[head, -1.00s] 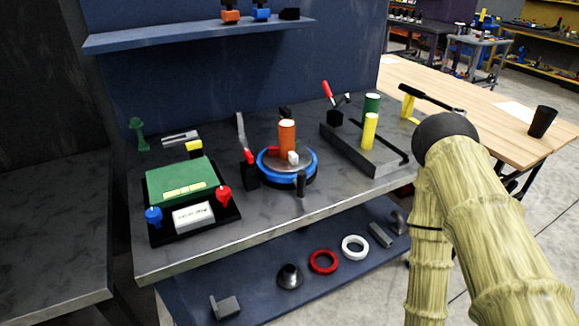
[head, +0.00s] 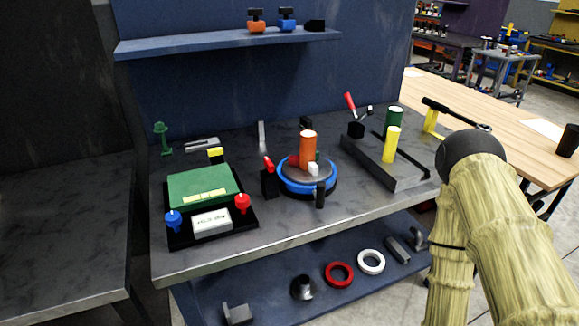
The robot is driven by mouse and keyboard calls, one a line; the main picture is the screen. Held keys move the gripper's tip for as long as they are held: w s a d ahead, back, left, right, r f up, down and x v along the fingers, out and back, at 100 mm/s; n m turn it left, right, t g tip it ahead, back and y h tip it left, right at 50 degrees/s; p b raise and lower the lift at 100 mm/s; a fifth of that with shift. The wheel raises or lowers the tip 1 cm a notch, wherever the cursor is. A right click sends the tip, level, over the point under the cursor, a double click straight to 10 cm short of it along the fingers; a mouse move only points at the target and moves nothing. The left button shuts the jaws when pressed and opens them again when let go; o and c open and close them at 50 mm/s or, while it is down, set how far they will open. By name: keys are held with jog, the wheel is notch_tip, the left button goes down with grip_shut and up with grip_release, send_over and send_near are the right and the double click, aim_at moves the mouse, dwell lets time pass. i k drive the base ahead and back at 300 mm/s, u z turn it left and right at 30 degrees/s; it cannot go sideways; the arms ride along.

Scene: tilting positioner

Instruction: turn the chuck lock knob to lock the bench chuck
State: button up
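A round fixture with a blue ring (head: 284,187) stands on the grey bench and looks like the bench chuck. An orange cylinder (head: 308,148) stands upright on its grey top, with small red and white parts (head: 313,169) beside it. A short black post (head: 320,194) stands at its front edge. A red-tipped handle on a black block (head: 268,184) stands at its left. I cannot tell which part is the chuck lock knob, or whether it is locked. My gripper is not in view; only my beige-sleeved arm shows at the right, apart from the fixture.
Left on the bench is a black tray (head: 186,241) with a green block and blue and red knobs. Right is a dark fixture (head: 375,165) with green and yellow cylinders. Rings lie on the lower shelf (head: 265,282). A wooden table (head: 507,128) stands at right.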

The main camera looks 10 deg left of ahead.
aim_at(270, 165)
jog(key=z, duration=1.05)
jog(key=k, duration=0.9)
jog(key=u, duration=1.4)
jog(key=i, duration=1)
jog(key=u, duration=0.05)
